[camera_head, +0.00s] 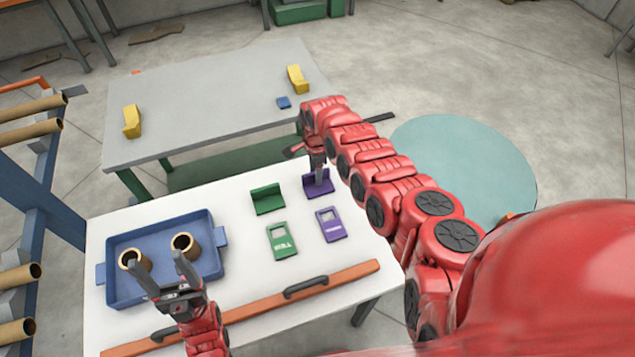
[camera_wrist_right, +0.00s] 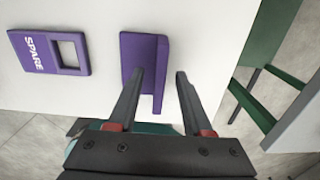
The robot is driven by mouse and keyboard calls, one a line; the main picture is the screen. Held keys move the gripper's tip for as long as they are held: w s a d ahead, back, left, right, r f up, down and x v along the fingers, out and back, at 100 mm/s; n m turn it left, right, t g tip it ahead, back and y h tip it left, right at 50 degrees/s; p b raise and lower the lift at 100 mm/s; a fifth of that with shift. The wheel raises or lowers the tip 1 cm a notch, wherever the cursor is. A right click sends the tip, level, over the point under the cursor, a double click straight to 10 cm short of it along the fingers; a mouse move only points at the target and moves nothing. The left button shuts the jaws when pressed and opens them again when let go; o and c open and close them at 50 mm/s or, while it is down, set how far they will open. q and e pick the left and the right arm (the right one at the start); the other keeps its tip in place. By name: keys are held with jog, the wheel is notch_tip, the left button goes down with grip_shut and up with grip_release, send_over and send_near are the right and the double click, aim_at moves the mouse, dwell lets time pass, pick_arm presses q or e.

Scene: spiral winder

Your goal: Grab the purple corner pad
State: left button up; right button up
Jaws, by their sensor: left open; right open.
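The purple corner pad (camera_head: 326,188) is on the white table near its back right edge, an L shape with a flat base and an upright wall. It also shows in the right wrist view (camera_wrist_right: 138,50). My right gripper (camera_head: 319,176) is open just over it, and in the right wrist view its fingers (camera_wrist_right: 160,73) appear on either side of the pad's wall. I cannot tell whether they touch it. My left gripper (camera_head: 165,270) is open and empty near the front of the blue tray.
The blue tray (camera_head: 120,294) holds two tan tubes (camera_head: 183,244). A green corner pad (camera_head: 267,198), a green plate (camera_head: 282,241) and a purple SPARE plate (camera_head: 331,225) lie nearby. An orange bar (camera_head: 250,307) with black handles lies along the front. A grey table (camera_head: 200,92) stands behind.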

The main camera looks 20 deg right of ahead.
grip_shut()
jog(key=shift+r, duration=0.2)
dwell(0.3)
